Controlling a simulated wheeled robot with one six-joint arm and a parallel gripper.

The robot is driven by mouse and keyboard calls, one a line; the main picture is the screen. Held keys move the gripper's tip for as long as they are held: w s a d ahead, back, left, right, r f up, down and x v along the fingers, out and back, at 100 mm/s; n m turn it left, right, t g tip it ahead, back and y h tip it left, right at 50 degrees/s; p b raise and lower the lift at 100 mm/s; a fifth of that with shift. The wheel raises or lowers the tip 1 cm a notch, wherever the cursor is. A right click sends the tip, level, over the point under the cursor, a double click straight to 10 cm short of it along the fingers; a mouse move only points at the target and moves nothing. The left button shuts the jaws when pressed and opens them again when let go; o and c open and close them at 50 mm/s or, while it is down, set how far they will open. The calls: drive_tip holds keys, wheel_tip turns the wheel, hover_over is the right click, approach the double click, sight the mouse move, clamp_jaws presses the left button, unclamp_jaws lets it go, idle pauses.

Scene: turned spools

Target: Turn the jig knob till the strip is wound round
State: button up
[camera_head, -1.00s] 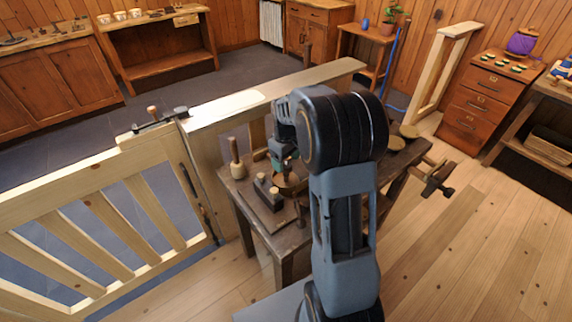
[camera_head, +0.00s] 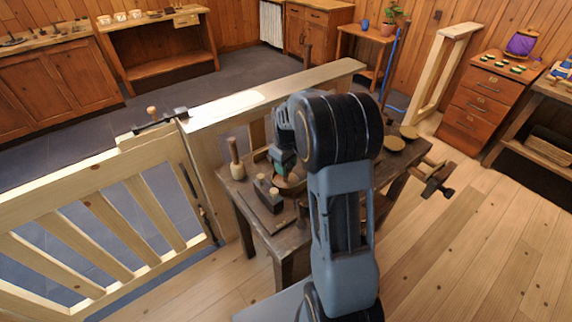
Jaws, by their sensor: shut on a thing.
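My gripper (camera_head: 283,168) points down over the workbench, low above a round brown wooden piece (camera_head: 291,184) that looks like part of the jig. Its jaws are shut on the jig knob, which the jaws and my wrist hide. The strip cannot be made out, so I cannot tell how far it is wound. My arm covers the middle of the bench.
A vise (camera_head: 436,180) juts out at right. A pale wooden gate (camera_head: 110,215) and rail stand left and behind.

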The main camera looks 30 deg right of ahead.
drive_tip(key=shift+c, duration=0.9)
drive_tip(key=shift+m, duration=0.3)
